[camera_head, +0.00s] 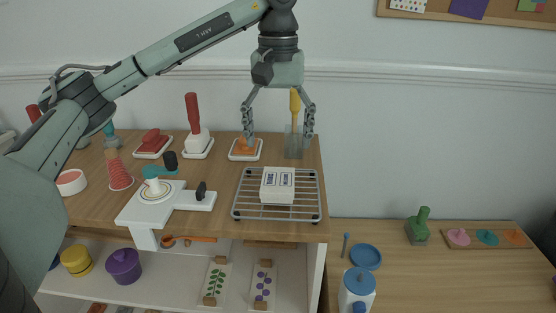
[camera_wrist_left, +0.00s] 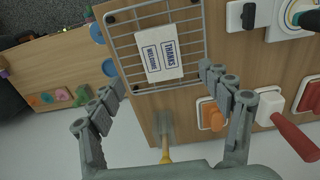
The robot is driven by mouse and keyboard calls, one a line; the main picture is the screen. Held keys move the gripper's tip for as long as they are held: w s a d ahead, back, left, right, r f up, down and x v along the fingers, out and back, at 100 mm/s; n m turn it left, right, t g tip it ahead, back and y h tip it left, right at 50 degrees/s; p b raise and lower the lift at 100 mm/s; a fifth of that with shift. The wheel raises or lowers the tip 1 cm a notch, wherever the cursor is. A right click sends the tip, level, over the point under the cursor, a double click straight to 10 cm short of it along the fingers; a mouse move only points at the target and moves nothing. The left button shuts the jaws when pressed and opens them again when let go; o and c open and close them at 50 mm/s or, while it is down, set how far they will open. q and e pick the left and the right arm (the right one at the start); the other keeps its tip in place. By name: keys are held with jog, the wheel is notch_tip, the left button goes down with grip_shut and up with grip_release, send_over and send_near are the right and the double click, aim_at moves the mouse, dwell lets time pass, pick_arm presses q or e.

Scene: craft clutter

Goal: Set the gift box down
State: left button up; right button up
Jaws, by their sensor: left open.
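The gift box (camera_head: 277,185) is a small white box with blue printed labels. It sits flat on a wire rack (camera_head: 238,210) at the right end of the wooden worktop. It also shows in the left wrist view (camera_wrist_left: 160,54), where its print reads THANKS and WELCOME. My left gripper (camera_head: 279,134) is open and empty, pointing down, above and behind the rack. The box is apart from both fingers. In the left wrist view the open fingers (camera_wrist_left: 160,78) frame the near side of the box. My right gripper is not in view.
A yellow-handled tool (camera_head: 295,104) stands in a clear holder close to my left gripper. An orange item on a white tray (camera_head: 244,150) and a red-handled tool (camera_head: 193,112) stand left of it. A white stand (camera_head: 152,206) is left of the rack. A lower table (camera_head: 420,275) extends right.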

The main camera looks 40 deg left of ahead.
pick_arm(q)
notch_tip(320, 180, up, 3)
jog(key=shift+f+p, duration=0.15)
jog(key=shift+p, duration=0.2)
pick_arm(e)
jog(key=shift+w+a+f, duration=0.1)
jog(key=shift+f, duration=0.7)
pick_arm(q)
jog(key=shift+d, duration=0.1)
